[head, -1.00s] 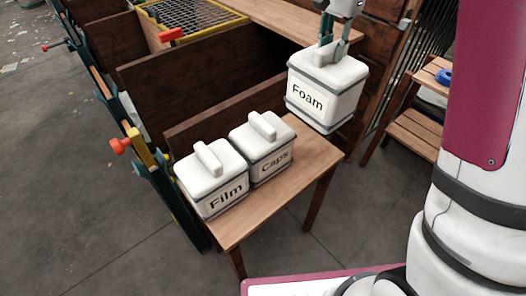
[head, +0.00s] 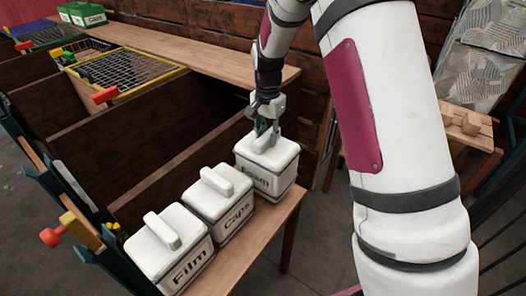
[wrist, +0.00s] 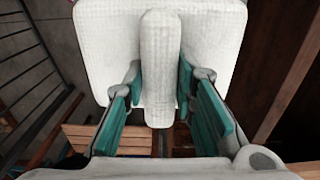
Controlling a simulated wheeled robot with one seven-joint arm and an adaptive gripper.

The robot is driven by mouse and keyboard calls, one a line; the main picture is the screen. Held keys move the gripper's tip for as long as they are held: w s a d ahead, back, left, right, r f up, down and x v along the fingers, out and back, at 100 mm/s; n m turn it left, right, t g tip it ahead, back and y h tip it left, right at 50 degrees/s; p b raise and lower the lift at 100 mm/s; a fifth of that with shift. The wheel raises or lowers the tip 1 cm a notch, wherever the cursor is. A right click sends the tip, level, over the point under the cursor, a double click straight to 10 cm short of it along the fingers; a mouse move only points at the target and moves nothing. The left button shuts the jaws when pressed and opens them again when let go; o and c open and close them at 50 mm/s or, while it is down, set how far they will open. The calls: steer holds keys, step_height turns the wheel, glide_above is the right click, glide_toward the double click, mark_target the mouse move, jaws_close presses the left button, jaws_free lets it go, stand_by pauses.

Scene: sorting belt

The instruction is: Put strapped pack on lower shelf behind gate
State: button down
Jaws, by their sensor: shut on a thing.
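My gripper (head: 266,124) is shut on the lid handle of a white box labelled Foam (head: 262,177). The wrist view shows the handle (wrist: 160,70) between two teal finger pads. The Foam box is upright beside the Caps box, at the right end of a wooden table; whether it touches the tabletop is unclear. A wooden stand (head: 468,131) with a small wooden block on it is at the right. Dark vertical bars (head: 500,208) stand at the lower right; I cannot tell whether they are the gate. No strapped pack can be made out for certain.
White boxes labelled Caps (head: 222,207) and Film (head: 172,252) stand in a row on the table (head: 283,215). Dark wooden panels rise behind them. A yellow-rimmed mesh tray (head: 125,75) and green boxes (head: 82,15) are at the back left. My arm covers much of the right side.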

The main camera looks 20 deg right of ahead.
steer(key=shift+f, duration=2)
steer(key=shift+f, duration=0.1)
steer(key=c, duration=1.8)
jaws_free()
steer(key=shift+f, duration=0.1)
steer(key=o, duration=0.5)
